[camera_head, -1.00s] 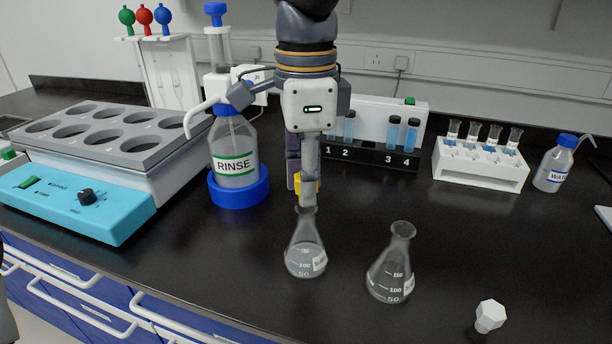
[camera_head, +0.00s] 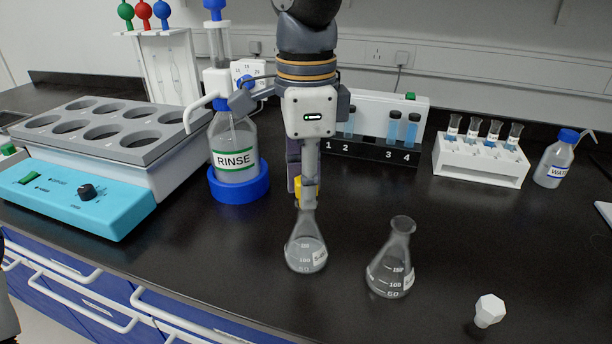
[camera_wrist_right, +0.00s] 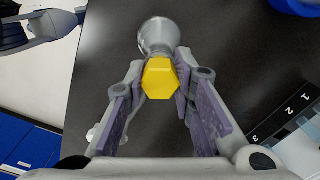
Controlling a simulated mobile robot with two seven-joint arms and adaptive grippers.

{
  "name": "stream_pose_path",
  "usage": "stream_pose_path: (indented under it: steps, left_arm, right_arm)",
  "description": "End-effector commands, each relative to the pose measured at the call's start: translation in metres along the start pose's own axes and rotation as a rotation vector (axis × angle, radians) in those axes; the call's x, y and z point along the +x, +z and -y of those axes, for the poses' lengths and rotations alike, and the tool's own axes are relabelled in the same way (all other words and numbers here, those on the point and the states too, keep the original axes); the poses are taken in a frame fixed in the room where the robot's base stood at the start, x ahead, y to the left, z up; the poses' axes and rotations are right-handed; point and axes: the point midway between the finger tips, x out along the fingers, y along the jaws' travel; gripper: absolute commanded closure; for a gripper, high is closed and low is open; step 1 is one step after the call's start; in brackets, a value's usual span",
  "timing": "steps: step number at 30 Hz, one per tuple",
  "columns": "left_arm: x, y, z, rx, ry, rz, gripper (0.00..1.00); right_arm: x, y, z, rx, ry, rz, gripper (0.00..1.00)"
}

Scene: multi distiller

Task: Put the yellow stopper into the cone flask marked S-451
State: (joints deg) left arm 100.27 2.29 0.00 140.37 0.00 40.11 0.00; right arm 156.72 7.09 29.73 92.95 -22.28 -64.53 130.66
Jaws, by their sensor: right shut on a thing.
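The yellow stopper (camera_head: 309,188) is held between the fingers of my right gripper (camera_head: 304,190). In the right wrist view its six-sided yellow top (camera_wrist_right: 160,78) sits between both fingertips. A cone flask (camera_head: 306,246) stands upright directly below the gripper, its mouth at the fingertips; whether the stopper is inside the neck is hidden. This flask's top also shows in the right wrist view (camera_wrist_right: 158,36). A second cone flask (camera_head: 391,264) stands to the right. The flask labels are too small to read.
A white stopper (camera_head: 490,310) lies at the front right. The RINSE bottle (camera_head: 235,150) in a blue holder stands left of the gripper. A numbered tube rack (camera_head: 375,154) stands behind, and a white vial rack (camera_head: 480,168) is further right. Bench between flasks and racks is clear.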

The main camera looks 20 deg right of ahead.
Motion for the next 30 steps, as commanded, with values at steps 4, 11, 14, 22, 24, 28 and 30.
stream_pose_path:
  steps: [4, 11, 14, 22, 24, 28, 30]
  left_arm:
    - [0.000, 0.000, 0.000, 0.000, 0.000, 0.000, 0.58]
    - [0.000, 0.000, 0.000, 0.000, 0.000, 0.000, 0.58]
    - [0.000, 0.000, 0.000, 0.000, 0.000, 0.000, 0.58]
    - [0.000, 0.000, 0.000, 0.000, 0.000, 0.000, 0.58]
    - [0.000, 0.000, 0.000, 0.000, 0.000, 0.000, 0.58]
    - [0.000, 0.000, 0.000, 0.000, 0.000, -0.001, 0.58]
    - [0.000, 0.000, 0.000, 0.000, 0.000, 0.000, 0.58]
  right_arm:
    - [0.003, 0.000, 0.000, 0.000, 0.000, -0.001, 0.86]
    - [0.006, 0.000, 0.000, 0.000, 0.000, -0.001, 0.56]
    - [0.006, 0.000, 0.000, 0.000, 0.001, -0.001, 0.53]
    - [0.000, 0.000, 0.001, 0.001, -0.003, 0.000, 0.53]
    - [-0.013, 0.000, 0.001, 0.001, -0.005, 0.000, 0.53]
    - [-0.049, 0.000, 0.001, 0.002, -0.008, 0.001, 0.53]
    - [-0.068, 0.001, 0.001, 0.002, -0.007, 0.000, 0.53]
